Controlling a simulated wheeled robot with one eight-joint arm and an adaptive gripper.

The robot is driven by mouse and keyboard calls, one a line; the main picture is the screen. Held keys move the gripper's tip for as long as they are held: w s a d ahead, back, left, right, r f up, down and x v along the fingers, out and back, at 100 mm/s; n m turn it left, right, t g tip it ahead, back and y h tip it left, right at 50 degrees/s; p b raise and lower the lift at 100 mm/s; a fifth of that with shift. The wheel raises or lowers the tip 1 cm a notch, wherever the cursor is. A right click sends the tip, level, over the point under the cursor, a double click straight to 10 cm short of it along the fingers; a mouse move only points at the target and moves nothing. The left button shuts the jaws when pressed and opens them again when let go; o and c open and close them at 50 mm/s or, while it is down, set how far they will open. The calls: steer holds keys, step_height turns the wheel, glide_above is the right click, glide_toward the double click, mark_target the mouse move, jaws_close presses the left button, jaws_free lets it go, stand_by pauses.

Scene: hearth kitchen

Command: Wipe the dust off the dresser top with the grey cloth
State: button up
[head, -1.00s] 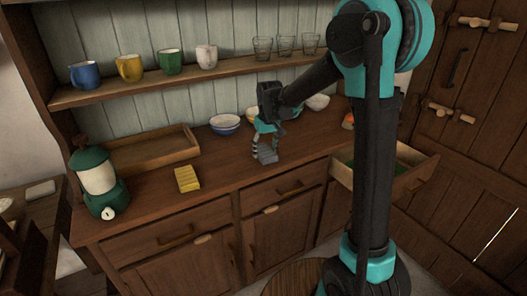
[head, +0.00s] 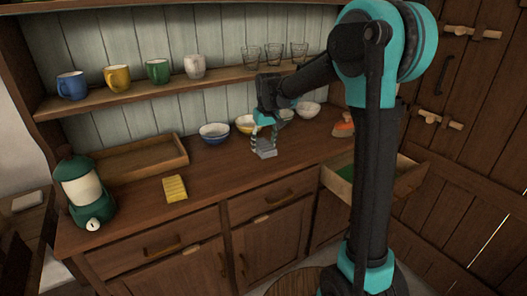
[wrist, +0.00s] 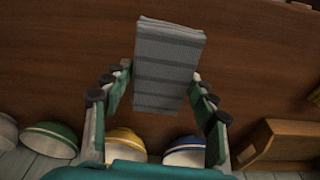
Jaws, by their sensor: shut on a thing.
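The grey cloth (head: 264,151) is a folded, striped pad held over the middle of the wooden dresser top (head: 225,178). My gripper (head: 264,136) is shut on it. In the wrist view the cloth (wrist: 167,65) sticks out between my two fingers (wrist: 158,100), which stand on either side of it. I cannot tell whether its underside touches the wood. No dust can be made out on the parts of the top that show. My arm hides part of the right end of the top.
Behind the cloth stand a blue bowl (head: 214,133), a yellow bowl (head: 245,124) and a white bowl (head: 308,109). A yellow block (head: 175,188), wooden tray (head: 135,160) and green lantern (head: 84,190) are left. An orange-topped brush (head: 343,128) and open drawer (head: 395,185) are right.

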steer(key=shift+r, duration=1.5)
